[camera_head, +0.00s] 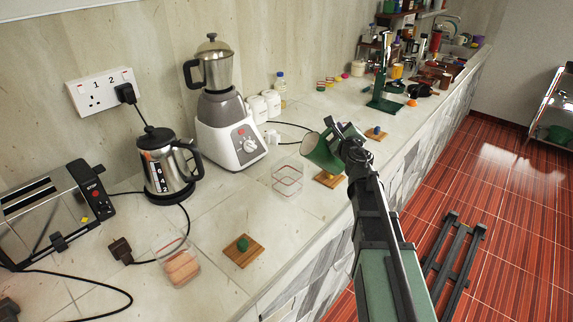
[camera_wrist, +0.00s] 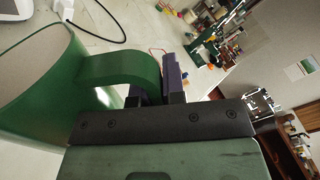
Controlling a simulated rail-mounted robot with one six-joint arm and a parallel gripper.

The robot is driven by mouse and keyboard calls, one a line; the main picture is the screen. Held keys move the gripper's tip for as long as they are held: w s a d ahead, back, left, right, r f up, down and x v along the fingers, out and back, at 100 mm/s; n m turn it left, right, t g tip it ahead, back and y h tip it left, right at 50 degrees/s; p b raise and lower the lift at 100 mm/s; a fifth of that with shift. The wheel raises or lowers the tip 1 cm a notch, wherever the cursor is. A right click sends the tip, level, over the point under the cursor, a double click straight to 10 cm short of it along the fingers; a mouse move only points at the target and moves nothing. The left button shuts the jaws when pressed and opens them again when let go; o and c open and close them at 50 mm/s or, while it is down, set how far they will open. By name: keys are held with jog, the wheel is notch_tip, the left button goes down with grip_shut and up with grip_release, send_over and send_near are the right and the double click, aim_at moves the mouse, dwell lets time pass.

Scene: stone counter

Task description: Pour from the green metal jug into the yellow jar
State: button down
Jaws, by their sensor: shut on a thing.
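The green metal jug (camera_head: 321,153) is held tilted above the counter in the head view, its open mouth facing left. In the wrist view the jug (camera_wrist: 40,95) fills the left side, with its curved handle (camera_wrist: 118,66) reaching my gripper (camera_wrist: 155,88). My gripper (camera_head: 351,148) is shut on the handle. A small yellow thing (camera_head: 329,177) on a wooden board (camera_head: 326,183) is partly hidden below the jug; I cannot tell whether it is the yellow jar. Another yellow container (camera_head: 397,71) stands far back. The jug's contents are not visible.
A clear container (camera_head: 288,180) stands left of the jug, near a white blender (camera_head: 230,140). A steel kettle (camera_head: 168,168), a toaster (camera_head: 55,215) and a clear box of sausage-like items (camera_head: 180,266) are farther left. Boards with a green knob (camera_head: 242,250) and a blue knob (camera_head: 376,134) lie nearby.

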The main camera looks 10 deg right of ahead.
jog(key=shift+a+r+n+p, duration=0.35)
jog(key=shift+r+n+p, duration=0.15)
jog(key=shift+r+p, duration=0.2)
dwell(0.4)
jog(key=shift+a+r+n, duration=0.15)
jog(key=shift+a+n, duration=0.55)
jog(key=shift+n, duration=0.2)
dwell(0.9)
jog(key=shift+a+r+n+p, duration=0.7)
jog(key=shift+a+n+p, duration=0.05)
jog(key=shift+n, duration=0.05)
dwell(2.1)
